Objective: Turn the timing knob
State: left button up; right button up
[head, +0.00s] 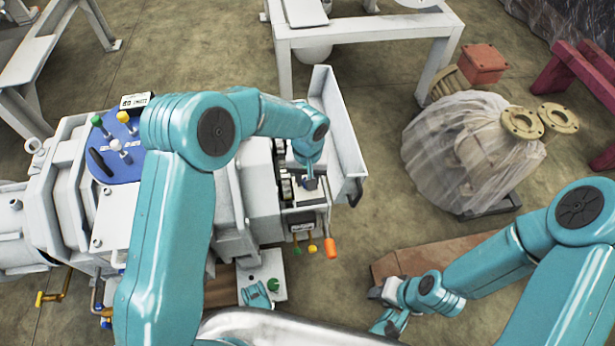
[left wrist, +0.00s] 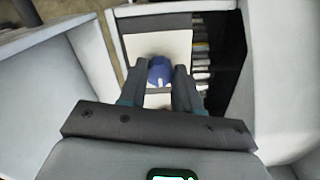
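The timing knob (left wrist: 158,71) is small and blue with a white mark. It stands on a pale panel (left wrist: 160,45) inside the machine's cabinet. In the left wrist view it sits between the two fingertips of my left gripper (left wrist: 160,76); the fingers are spread, one on each side, and I cannot tell whether they touch it. In the head view my left gripper (head: 309,174) points down into the open cabinet (head: 305,215) and mostly hides the knob. My right gripper (head: 388,322) is low at the bottom, away from the machine, too small to judge its opening.
A white cabinet door (head: 338,125) stands open just right of my left gripper. Dark components (left wrist: 222,60) line the cabinet beside the panel. An orange handle (head: 330,248) sticks out at the machine's front. A plastic-wrapped object (head: 470,150) stands on the floor at right.

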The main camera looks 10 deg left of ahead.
pick_arm(q)
jog(key=shift+n, duration=0.3)
pick_arm(e)
jog(key=shift+f, duration=0.15)
pick_arm(q)
jog(key=shift+n+b, duration=0.45)
jog(key=shift+n, duration=0.45)
jog(key=shift+n+b, duration=0.5)
jog(key=shift+n, duration=1.2)
pick_arm(e)
jog(key=shift+w+d+f, duration=0.15)
jog(key=shift+w+f, duration=0.35)
jog(key=shift+f, duration=0.3)
pick_arm(q)
jog(key=shift+w, duration=0.1)
jog(key=o, duration=1.1)
jog(key=shift+c, duration=0.2)
